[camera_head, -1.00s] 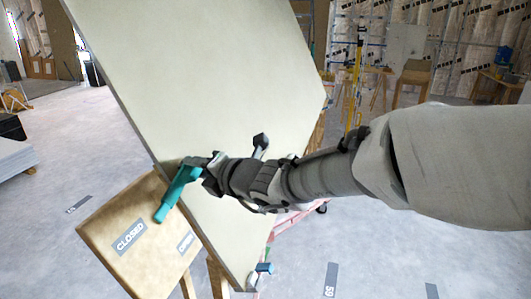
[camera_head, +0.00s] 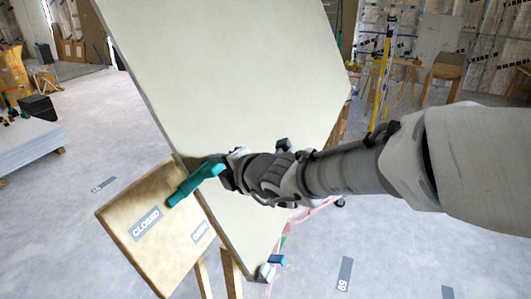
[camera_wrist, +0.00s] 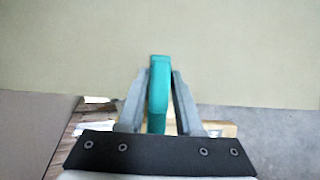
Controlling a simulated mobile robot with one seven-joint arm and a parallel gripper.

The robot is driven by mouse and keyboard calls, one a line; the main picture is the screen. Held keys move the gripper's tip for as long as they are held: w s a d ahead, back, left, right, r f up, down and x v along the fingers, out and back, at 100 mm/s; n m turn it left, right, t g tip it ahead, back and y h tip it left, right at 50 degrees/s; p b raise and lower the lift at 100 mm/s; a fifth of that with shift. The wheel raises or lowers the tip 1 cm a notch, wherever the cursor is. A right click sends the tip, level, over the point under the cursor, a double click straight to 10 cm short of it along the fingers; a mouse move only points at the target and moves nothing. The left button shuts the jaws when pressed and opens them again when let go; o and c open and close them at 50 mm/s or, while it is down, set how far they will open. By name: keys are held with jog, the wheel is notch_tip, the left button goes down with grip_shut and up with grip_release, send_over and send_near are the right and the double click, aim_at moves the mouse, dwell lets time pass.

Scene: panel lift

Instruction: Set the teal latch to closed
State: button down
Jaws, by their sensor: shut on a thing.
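The teal latch (camera_head: 190,187) is a bent handle at the top of a tan wooden board. Its free end points down and left, just above and right of the CLOSED label (camera_head: 146,223). A second label (camera_head: 201,231), partly readable as OPEN, lies to the right on the board. My gripper (camera_head: 222,170) is at the latch's upper right end. In the wrist view my gripper (camera_wrist: 160,76) has its two fingers on either side of the teal latch (camera_wrist: 158,92), shut on it. The latch's pivot is hard to make out.
A large pale panel (camera_head: 230,80) stands tilted right behind the latch and my gripper. The wooden board (camera_head: 165,262) rests on wooden legs. A small blue-and-white piece (camera_head: 272,265) is at the panel's lower corner. Open grey floor (camera_head: 60,235) lies to the left.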

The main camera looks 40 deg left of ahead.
jog(key=shift+f, duration=0.1)
jog(key=c, duration=0.7)
grip_release()
jog(key=shift+d, duration=0.1)
